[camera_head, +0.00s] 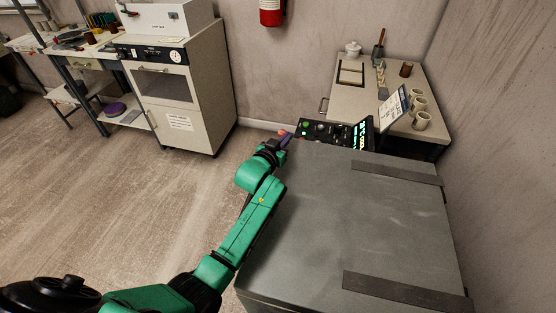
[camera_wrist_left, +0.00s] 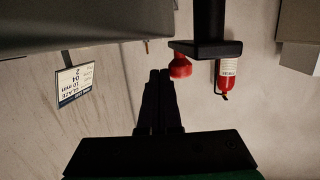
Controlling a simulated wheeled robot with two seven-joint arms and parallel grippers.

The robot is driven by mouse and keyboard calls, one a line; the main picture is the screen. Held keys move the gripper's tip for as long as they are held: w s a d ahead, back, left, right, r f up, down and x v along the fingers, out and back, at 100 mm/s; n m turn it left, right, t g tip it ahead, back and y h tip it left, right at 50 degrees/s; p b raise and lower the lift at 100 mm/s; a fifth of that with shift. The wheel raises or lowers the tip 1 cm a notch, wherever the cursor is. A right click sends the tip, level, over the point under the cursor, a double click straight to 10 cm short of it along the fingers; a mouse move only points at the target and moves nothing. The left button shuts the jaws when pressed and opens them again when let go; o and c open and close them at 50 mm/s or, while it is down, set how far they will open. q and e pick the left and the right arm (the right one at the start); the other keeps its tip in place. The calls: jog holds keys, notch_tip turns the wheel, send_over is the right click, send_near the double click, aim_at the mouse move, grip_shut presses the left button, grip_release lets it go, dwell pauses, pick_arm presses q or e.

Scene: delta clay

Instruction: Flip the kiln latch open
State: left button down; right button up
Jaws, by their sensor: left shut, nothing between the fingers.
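The kiln is a large grey box whose flat top (camera_head: 350,225) fills the lower right of the head view. Its grey body (camera_wrist_left: 80,22) also shows at upper left in the wrist view. A red knob (camera_wrist_left: 180,67) sits under a black bracket (camera_wrist_left: 205,48), apparently the latch; whether it is flipped I cannot tell. My left gripper (camera_head: 282,142) is at the kiln's far left corner, beside the control panel. In the wrist view its fingers (camera_wrist_left: 159,73) are together and empty, just left of the red knob; contact is unclear. My right gripper is out of view.
A black control panel (camera_head: 335,132) with lit digits stands at the kiln's far edge. A sign (camera_wrist_left: 74,80) hangs nearby. A side table (camera_head: 355,101) with mugs is behind. A fire extinguisher (camera_head: 271,12) is on the wall. The floor left of my arm is clear.

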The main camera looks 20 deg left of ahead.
pick_arm(q)
jog(key=v, duration=1.3)
jog(key=shift+s+b, duration=0.3)
jog(key=shift+s, duration=0.1)
jog(key=shift+a, duration=0.15)
